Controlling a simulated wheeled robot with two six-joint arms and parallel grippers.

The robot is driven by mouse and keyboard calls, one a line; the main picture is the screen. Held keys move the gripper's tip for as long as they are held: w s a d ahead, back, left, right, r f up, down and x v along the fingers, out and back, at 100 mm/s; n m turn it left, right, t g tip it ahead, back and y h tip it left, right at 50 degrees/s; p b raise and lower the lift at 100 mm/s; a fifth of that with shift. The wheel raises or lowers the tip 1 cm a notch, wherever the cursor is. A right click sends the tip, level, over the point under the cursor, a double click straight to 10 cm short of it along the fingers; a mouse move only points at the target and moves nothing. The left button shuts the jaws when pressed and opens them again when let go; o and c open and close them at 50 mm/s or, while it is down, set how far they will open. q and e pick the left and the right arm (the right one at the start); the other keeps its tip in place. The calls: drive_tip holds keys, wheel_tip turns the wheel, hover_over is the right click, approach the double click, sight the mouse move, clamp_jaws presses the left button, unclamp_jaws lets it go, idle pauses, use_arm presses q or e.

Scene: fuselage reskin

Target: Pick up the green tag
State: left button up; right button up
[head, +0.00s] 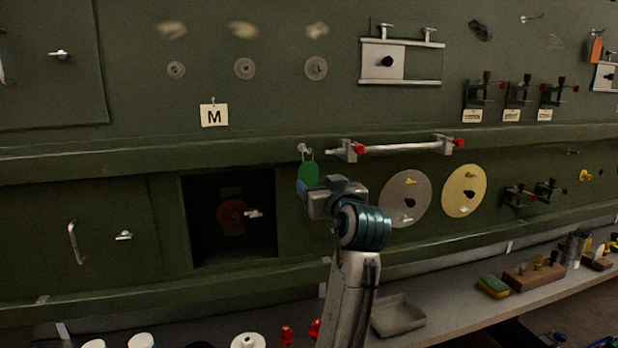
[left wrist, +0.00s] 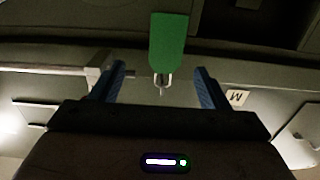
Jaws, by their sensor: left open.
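The green tag (head: 308,174) hangs from a small hook on the dark green wall, just left of the silver bar. In the left wrist view the tag (left wrist: 169,43) shows near the top middle, with its wire loop, between and beyond the two blue fingers. My left gripper (head: 306,190) is at the tag's lower end in the head view, and its body hides part of what lies behind. In the left wrist view the left gripper (left wrist: 160,82) is open, with a finger on each side and nothing held between them. My right gripper is not in view.
A silver bar (head: 400,148) with red-knobbed clamps sits right of the tag. A dark open recess (head: 228,216) lies to the left. Two round discs, grey (head: 408,199) and yellow (head: 464,190), are at the right. A shelf below holds a grey tray (head: 398,315).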

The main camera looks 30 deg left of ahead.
sight(308, 175)
use_arm(q)
drive_tip(key=p+x, duration=0.1)
drive_tip(key=x, duration=0.3)
drive_tip(key=shift+w+a+p, duration=0.2)
drive_tip(key=shift+a+p, duration=0.15)
drive_tip(key=shift+p, duration=0.05)
drive_tip(key=shift+w+a+r+p, duration=0.2)
drive_tip(key=shift+a+p, duration=0.15)
drive_tip(key=shift+p, duration=0.15)
drive_tip(key=p+x, duration=0.3)
drive_tip(key=x, duration=0.1)
drive_tip(key=shift+s+a, duration=0.15)
drive_tip(key=shift+s, duration=0.1)
drive_tip(key=shift+w+a+f, duration=0.2)
drive_tip(key=shift+a+f, duration=0.05)
drive_tip(key=shift+a, duration=0.05)
drive_tip(key=shift+d, duration=0.1)
drive_tip(key=shift+d, duration=0.1)
drive_tip(key=c, duration=1.1)
